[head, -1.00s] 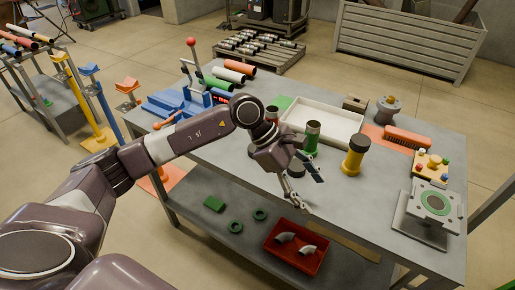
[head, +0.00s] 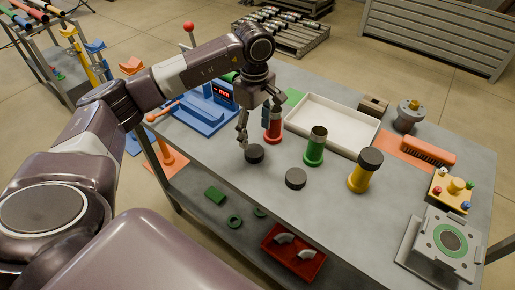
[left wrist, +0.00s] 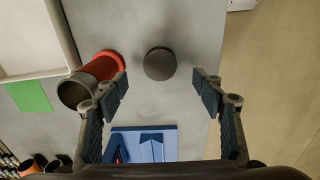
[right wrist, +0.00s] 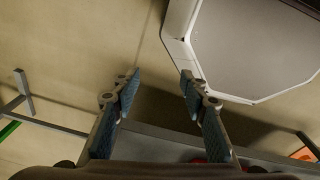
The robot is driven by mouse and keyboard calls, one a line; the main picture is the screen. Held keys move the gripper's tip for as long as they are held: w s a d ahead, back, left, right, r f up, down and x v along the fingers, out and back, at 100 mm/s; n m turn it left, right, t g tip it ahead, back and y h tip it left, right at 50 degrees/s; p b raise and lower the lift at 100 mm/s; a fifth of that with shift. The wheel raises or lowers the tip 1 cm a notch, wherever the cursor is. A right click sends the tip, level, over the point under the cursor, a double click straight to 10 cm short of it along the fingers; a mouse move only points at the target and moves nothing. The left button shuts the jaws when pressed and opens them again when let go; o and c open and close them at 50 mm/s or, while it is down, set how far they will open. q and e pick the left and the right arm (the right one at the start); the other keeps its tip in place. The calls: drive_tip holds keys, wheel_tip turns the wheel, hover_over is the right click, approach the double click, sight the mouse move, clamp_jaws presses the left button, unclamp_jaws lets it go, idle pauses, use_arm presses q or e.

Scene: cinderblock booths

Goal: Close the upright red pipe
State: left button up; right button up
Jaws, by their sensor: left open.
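The upright red pipe (head: 273,134) stands on the table, partly behind my left gripper (head: 254,130). In the left wrist view the red pipe (left wrist: 108,66) shows a dark, open end, left of the jaws. A loose black cap (head: 254,154) lies on the table just below my left gripper. In the left wrist view this cap (left wrist: 160,63) appears between and beyond the open fingertips, untouched. A second loose black cap (head: 295,178) lies to its right. My right gripper (right wrist: 160,84) is open and empty, seen only in its own wrist view.
A green pipe (head: 314,154) stands uncapped, and a yellow pipe (head: 360,179) wears a black cap. A white tray (head: 327,147) lies behind them. A blue fixture (head: 203,119) is at the left. The front middle of the table is clear.

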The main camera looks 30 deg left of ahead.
sight(254, 150)
use_arm(q)
drive_tip(key=shift+s, duration=0.25)
drive_tip(key=shift+f, duration=0.4)
drive_tip(key=shift+w+f+p, duration=0.25)
drive_tip(key=shift+f+p, duration=0.2)
drive_tip(key=shift+f, duration=0.6)
drive_tip(key=f+p, duration=0.2)
drive_tip(key=f, duration=0.2)
drive_tip(key=shift+a+f+p, duration=0.15)
drive_tip(key=shift+a+p, duration=0.05)
drive_tip(key=shift+p, duration=0.2)
drive_tip(key=shift+f, duration=0.35)
use_arm(e)
drive_tip(key=s+r, duration=0.2)
drive_tip(key=r, duration=0.1)
drive_tip(key=shift+r, duration=0.2)
